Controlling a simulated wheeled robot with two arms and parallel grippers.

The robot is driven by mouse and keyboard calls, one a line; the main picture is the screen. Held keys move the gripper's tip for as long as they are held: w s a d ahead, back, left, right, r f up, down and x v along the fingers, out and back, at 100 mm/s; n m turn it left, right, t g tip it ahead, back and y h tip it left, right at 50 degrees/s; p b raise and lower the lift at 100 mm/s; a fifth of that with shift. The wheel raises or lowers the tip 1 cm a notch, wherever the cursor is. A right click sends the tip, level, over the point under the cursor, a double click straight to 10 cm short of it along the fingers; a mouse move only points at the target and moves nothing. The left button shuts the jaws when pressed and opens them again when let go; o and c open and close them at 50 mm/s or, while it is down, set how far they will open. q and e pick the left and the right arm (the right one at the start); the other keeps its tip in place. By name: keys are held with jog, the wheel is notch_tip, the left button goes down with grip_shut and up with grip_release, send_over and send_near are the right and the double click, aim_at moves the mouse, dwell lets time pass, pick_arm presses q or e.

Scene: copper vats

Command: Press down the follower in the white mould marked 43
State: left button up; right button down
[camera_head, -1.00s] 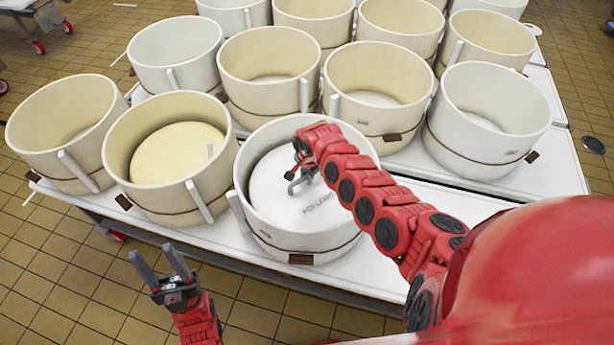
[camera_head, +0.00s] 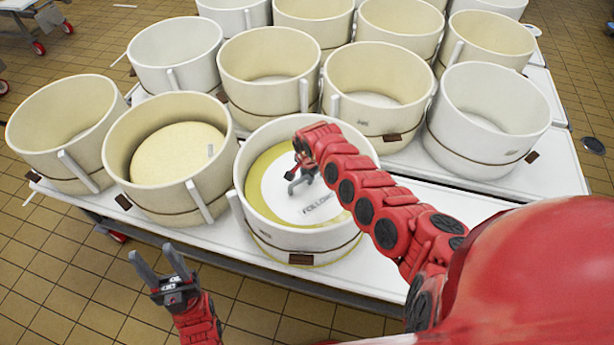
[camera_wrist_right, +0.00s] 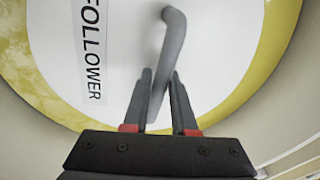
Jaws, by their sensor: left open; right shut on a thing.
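The white mould (camera_head: 272,228) stands at the table's front edge, with a brown tag low on its front; I cannot read a number. Inside it lies the follower (camera_head: 280,195), a white disc labelled FOLLOWER, also in the right wrist view (camera_wrist_right: 130,45). A yellow ring (camera_head: 256,200) surrounds the disc against the mould wall. My right gripper (camera_head: 302,176) is inside the mould, shut on the follower's grey bent handle (camera_wrist_right: 172,45). My left gripper (camera_head: 158,262) is open and empty, apart from everything, in front of the table.
A cream mould (camera_head: 150,200) with a yellow content stands close on the left. A white mould (camera_head: 470,150) stands behind right, and several more fill the table behind. The white table (camera_head: 400,180) has a bare strip along its front right. Tiled floor lies in front.

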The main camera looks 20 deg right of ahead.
jog(key=shift+s+a+f+p, duration=0.1)
jog(key=shift+s+f+p, duration=0.05)
jog(key=shift+s+p, duration=0.15)
dwell(0.4)
jog(key=c, duration=0.6)
grip_release()
jog(key=shift+w, duration=0.2)
jog(key=shift+c, duration=0.2)
jog(key=shift+r, duration=0.6)
notch_tip(320, 180, up, 5)
notch_tip(320, 180, up, 11)
jog(key=b, duration=0.2)
send_over(307, 187)
jog(key=s, duration=0.2)
jog(key=shift+r, duration=0.1)
